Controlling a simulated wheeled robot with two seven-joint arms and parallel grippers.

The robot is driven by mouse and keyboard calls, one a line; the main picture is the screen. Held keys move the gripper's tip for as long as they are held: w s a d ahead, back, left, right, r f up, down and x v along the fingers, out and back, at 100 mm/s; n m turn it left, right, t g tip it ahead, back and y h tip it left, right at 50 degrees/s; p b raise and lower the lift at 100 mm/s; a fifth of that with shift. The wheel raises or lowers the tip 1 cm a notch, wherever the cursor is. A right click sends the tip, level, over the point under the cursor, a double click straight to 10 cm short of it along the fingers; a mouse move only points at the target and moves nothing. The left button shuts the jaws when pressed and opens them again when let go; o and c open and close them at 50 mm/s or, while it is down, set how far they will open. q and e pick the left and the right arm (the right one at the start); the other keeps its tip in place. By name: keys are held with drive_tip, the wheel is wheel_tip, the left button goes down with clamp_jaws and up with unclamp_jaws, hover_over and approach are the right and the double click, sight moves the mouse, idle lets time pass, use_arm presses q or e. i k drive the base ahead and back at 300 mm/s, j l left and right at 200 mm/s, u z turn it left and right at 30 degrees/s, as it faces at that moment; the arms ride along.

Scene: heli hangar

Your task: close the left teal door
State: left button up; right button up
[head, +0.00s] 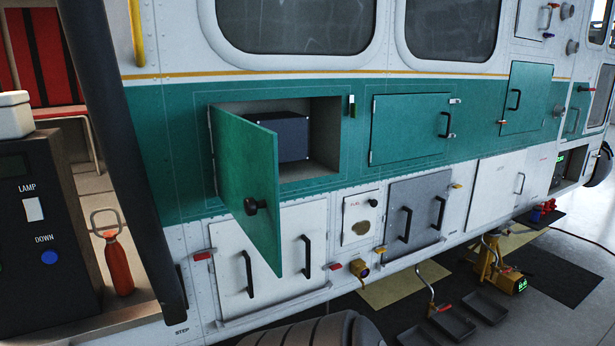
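The left teal door (250,180) stands open in the head view, hinged on its left edge and swung out from the helicopter's side. A black knob (255,206) sits low on its face. Behind it the compartment (324,130) is open and holds a dark blue box (281,137). Neither of my grippers shows in this view.
A second teal door (409,128) to the right is shut; another (526,97) farther right appears slightly raised. White lower panels with black handles (306,257) lie beneath. A dark post (120,150) and control box (45,235) stand at left. Trays (450,320) lie on the floor.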

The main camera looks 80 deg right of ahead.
sight(246, 179)
drive_tip(key=z, duration=2)
